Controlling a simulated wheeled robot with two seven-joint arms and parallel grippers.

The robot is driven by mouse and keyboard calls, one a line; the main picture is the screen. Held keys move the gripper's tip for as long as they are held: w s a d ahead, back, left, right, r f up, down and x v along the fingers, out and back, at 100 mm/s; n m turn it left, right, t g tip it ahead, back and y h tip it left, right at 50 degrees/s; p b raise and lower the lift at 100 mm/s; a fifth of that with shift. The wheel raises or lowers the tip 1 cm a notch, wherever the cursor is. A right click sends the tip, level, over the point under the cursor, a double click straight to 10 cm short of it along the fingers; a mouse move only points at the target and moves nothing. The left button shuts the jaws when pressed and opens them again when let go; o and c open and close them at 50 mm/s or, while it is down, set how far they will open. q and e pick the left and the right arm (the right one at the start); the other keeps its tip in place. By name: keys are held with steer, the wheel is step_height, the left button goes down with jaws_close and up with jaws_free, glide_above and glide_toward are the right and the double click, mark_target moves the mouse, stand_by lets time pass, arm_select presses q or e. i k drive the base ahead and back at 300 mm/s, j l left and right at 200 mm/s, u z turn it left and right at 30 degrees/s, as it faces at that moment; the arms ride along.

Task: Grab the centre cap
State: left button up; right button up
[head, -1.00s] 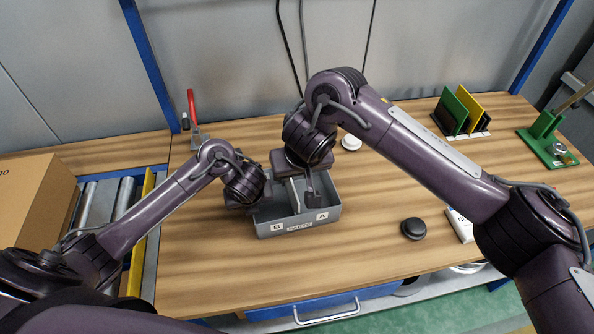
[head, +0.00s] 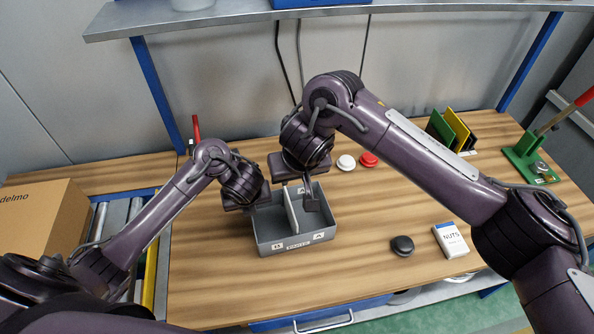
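A black round cap (head: 402,245), which looks like the centre cap, lies on the wooden table right of the grey parts tray (head: 297,245). Nothing touches it. My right gripper (head: 305,197) hangs over the tray's right compartment, well left of the cap. One dark finger shows clearly, and I cannot tell how far it is from the other. My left gripper (head: 238,203) is at the tray's left rear edge. Its fingers are hidden by its wrist, so its opening cannot be seen. A white disc (head: 346,162) and a red disc (head: 368,159) lie behind the tray.
A NUTS box (head: 450,240) lies right of the cap. Green and yellow plates (head: 452,128) and a green stand (head: 530,158) are at the back right. A cardboard box (head: 45,220) is at the left. A shelf (head: 235,14) spans the top. The table's front middle is clear.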

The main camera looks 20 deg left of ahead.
mark_target(403, 246)
steer(key=k, duration=1)
